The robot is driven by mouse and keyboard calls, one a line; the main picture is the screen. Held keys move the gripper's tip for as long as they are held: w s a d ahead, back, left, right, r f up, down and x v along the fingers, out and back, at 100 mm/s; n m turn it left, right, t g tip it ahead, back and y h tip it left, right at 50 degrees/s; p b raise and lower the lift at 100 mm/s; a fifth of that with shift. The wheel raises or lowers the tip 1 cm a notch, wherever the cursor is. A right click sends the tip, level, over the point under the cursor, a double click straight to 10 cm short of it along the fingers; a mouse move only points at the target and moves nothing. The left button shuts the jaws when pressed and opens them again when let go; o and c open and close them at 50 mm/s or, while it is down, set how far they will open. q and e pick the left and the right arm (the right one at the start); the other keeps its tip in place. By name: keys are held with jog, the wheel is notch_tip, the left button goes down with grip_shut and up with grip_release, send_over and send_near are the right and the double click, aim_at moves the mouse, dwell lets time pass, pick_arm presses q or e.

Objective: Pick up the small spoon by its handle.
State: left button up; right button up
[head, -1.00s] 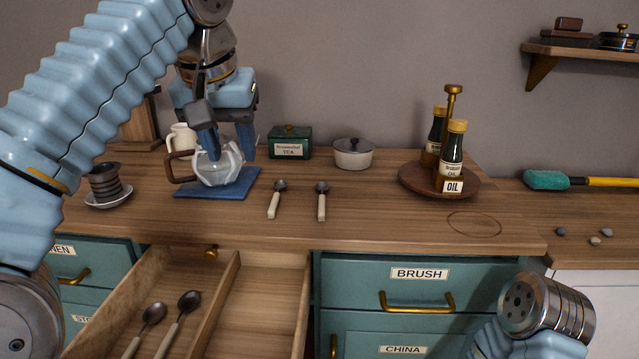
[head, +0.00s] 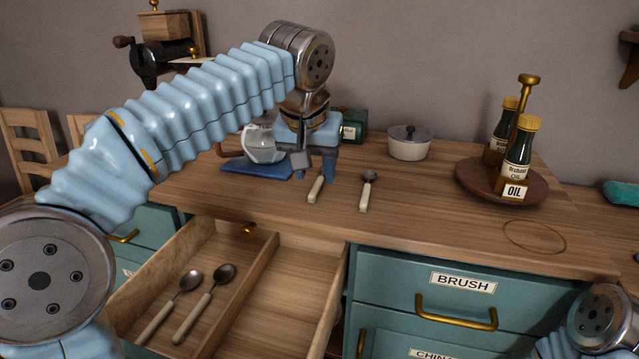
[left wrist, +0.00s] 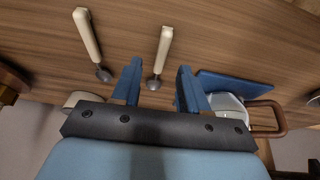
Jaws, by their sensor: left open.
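Two spoons with cream handles and dark bowls lie on the wooden counter, a left one (head: 315,190) and a right one (head: 365,192). I cannot tell surely which is the small spoon. My left gripper (head: 314,168) is open above the left spoon's bowl end, which it partly hides. In the left wrist view, the left spoon (left wrist: 162,48) lies between the lines of the open blue fingers (left wrist: 157,84), its handle pointing away past the tips. The right spoon (left wrist: 88,35) lies outside the fingers there. My right gripper is out of view.
The open drawer (head: 262,265) below holds two more spoons (head: 195,300). A glass jug (head: 262,145) on a blue mat (head: 245,168) stands just left of the gripper. A lidded pot (head: 408,145) and an oil tray (head: 475,180) stand to the right.

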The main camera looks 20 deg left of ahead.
aim_at(320, 181)
pick_arm(q)
jog(key=shift+x, duration=1.45)
grip_shut()
jog(key=shift+r, duration=0.1)
